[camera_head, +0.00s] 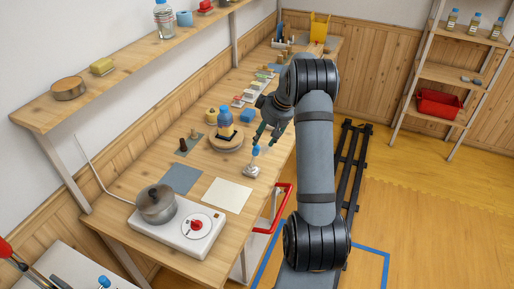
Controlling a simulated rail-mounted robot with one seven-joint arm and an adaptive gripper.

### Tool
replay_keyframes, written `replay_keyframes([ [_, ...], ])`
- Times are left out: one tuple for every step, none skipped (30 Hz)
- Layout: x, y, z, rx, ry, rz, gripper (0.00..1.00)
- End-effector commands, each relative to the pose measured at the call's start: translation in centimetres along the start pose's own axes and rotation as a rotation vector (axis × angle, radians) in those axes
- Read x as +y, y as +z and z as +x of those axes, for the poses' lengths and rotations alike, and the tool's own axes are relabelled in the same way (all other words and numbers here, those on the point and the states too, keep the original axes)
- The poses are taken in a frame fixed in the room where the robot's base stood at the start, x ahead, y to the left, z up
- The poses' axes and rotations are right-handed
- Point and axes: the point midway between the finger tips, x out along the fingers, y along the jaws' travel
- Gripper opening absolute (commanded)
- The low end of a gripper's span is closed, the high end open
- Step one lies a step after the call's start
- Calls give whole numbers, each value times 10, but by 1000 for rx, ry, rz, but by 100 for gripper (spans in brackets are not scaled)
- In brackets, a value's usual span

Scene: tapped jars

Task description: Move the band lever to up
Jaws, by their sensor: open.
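A small lever with a blue knob (255,152) stands on a pale grey base (251,171) near the right edge of the long wooden table (150,192). It looks like the band lever; its exact setting is too small to read. My gripper (266,137) is open and empty, just above and to the right of the blue knob. Its fingers point down, and a small gap seems to separate them from the knob. My arm comes in from the right and hides part of the table edge behind it.
A blue-topped bottle (226,118) stands on a round wooden stand (227,142), left of the lever. A grey pot (156,203) sits on a white hotplate (193,235) at the front. A cream sheet (227,195) lies nearby. A red handle (282,200) juts from the table's right side.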

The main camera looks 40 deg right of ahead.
Motion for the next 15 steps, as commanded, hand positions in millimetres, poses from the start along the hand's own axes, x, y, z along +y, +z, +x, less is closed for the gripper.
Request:
replay_keyframes([
  [-1,1,8,-5,-3,1,41],
  [-1,0,14,-4,-3,1,41],
  [-2,0,21,-5,-4,0,41],
  [-2,0,27,-5,-4,1,41],
  [-1,1,33,-6,-3,1,41],
  [-1,0,40,-4,-3,2,41],
  [-1,0,46,-3,-2,2,41],
  [-1,0,51,-4,-2,1,41],
  [-1,0,58,-4,-2,2,41],
  [-1,0,62,-3,-1,1,41],
  [-1,-1,66,-2,-1,0,41],
  [-1,-2,70,-2,-1,0,41],
  [-1,-2,73,-1,0,1,41],
  [-1,-1,76,-1,0,1,41],
  [-1,-2,78,-1,0,1,41],
])
